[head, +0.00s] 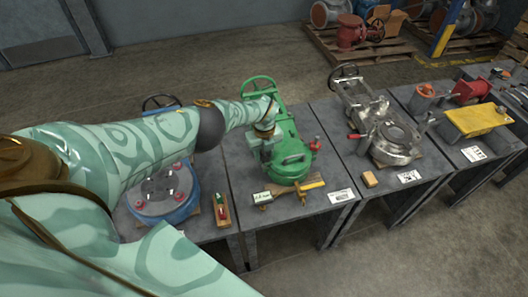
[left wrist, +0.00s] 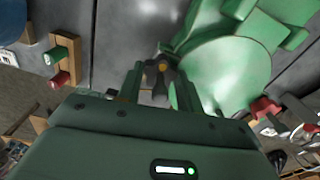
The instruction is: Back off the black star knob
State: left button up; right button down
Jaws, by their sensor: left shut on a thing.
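The black star knob (left wrist: 161,72) has a small orange-yellow centre and shows between the fingers of my left gripper (left wrist: 159,88) in the left wrist view. The gripper is shut on it. In the head view my left gripper (head: 267,152) reaches down at the left side of the green valve (head: 292,160), and I cannot make out the knob there. The green valve body also fills the upper right of the left wrist view (left wrist: 232,70). My right gripper is not in view.
A wooden holder (head: 221,211) with red and green pieces lies left of the valve. A wooden-handled tool (head: 290,191) lies in front, and a red part (head: 315,145) is at its right. A blue valve (head: 160,195) and a grey valve (head: 393,142) stand on neighbouring tables.

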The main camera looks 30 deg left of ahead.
pick_arm(q)
jog(key=n, duration=0.3)
jog(key=shift+n, duration=2)
jog(key=o, duration=1)
notch_tip(320, 180, up, 16)
jog(key=p, duration=1.2)
jog(key=shift+r+p, duration=0.2)
jog(key=shift+p, duration=0.2)
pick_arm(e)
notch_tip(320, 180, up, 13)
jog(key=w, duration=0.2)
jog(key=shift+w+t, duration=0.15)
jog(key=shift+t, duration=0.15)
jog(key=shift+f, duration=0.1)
